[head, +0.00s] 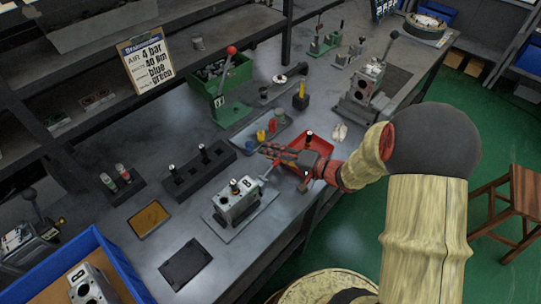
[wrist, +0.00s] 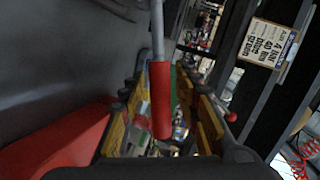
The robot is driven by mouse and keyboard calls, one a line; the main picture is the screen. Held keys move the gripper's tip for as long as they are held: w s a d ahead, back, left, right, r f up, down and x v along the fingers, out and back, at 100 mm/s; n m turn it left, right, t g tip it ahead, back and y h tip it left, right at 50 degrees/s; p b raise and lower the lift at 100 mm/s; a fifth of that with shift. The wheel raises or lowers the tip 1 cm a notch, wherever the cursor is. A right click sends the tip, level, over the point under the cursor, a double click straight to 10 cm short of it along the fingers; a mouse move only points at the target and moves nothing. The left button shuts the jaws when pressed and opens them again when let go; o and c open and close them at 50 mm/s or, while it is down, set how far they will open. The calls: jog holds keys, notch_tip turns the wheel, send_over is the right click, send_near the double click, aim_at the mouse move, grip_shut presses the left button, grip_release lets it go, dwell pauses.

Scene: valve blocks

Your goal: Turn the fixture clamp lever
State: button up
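The grey valve block (head: 237,197) marked 8 sits in its fixture on the bench in the head view. A bare metal clamp lever rod (head: 267,171) rises from its right side toward my gripper (head: 272,153). In the wrist view the lever's red handle (wrist: 160,100) stands between the two yellow-padded fingers of my gripper (wrist: 166,98). Gaps show on both sides of the handle, so the fingers are open around it and not closed on it. In the head view my gripper hides the handle.
A red tray (head: 318,146) lies under and beside my gripper. A black holder (head: 198,172) stands left of the block. A green-based press (head: 232,115) with a red-knobbed lever stands behind. A dark mat (head: 185,263) and open bench lie in front.

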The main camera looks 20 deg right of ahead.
jog(key=shift+w+a, duration=0.15)
jog(key=shift+w, duration=0.05)
jog(key=shift+c, duration=0.5)
grip_shut()
jog(key=shift+f, duration=0.1)
dwell(0.4)
